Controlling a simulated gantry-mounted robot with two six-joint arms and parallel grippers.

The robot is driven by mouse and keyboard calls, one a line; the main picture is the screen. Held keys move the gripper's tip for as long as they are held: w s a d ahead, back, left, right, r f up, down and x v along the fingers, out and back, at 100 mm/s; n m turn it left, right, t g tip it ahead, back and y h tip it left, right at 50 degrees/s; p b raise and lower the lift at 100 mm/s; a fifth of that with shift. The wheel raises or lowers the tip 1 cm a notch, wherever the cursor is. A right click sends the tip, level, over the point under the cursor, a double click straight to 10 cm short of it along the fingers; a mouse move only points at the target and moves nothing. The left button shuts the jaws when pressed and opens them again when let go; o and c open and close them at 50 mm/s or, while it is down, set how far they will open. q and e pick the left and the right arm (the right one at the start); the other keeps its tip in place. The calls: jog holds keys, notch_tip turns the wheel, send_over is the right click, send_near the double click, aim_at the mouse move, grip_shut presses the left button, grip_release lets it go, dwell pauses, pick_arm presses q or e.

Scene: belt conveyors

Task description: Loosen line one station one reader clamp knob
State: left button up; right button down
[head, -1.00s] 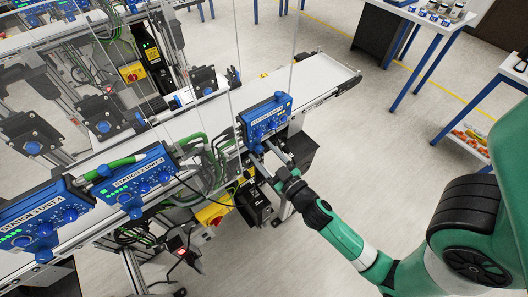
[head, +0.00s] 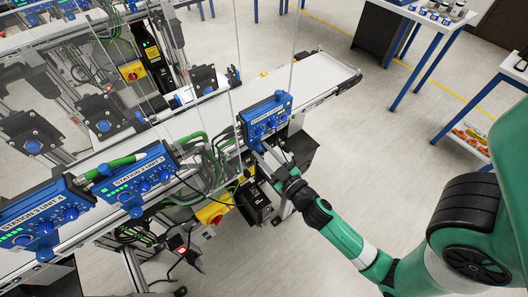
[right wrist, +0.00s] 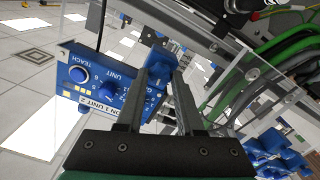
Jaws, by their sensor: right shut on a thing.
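The station one unit (head: 266,118) is a blue box with knobs on its face, mounted at the near edge of the line by the far belt end. In the right wrist view its tilted panel (right wrist: 100,88) reads "UNIT 2" and "TEACH". My right gripper (head: 259,153) reaches the underside of this box from the lower right. In the right wrist view, its two dark fingers (right wrist: 160,78) are shut on a blue clamp knob (right wrist: 155,57), which sits between the tips beside the panel. The fingers hide part of the knob. My left gripper is not in view.
More blue units (head: 133,184) stand along the same line to the left. A clear guard panel (right wrist: 240,75) and green cables (right wrist: 285,45) lie close to the right gripper. A black box (head: 254,202) hangs below the belt (head: 318,80). Open floor lies right.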

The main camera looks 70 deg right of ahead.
jog(key=n, duration=0.5)
jog(key=n+p, duration=0.1)
jog(key=n, duration=0.3)
jog(key=shift+n, duration=0.3)
jog(key=n, duration=0.4)
jog(key=shift+n+p, duration=0.3)
jog(key=shift+p, duration=0.1)
jog(key=n, duration=0.4)
jog(key=shift+p, duration=0.3)
jog(key=c, duration=0.5)
grip_release()
jog(key=shift+c, duration=0.2)
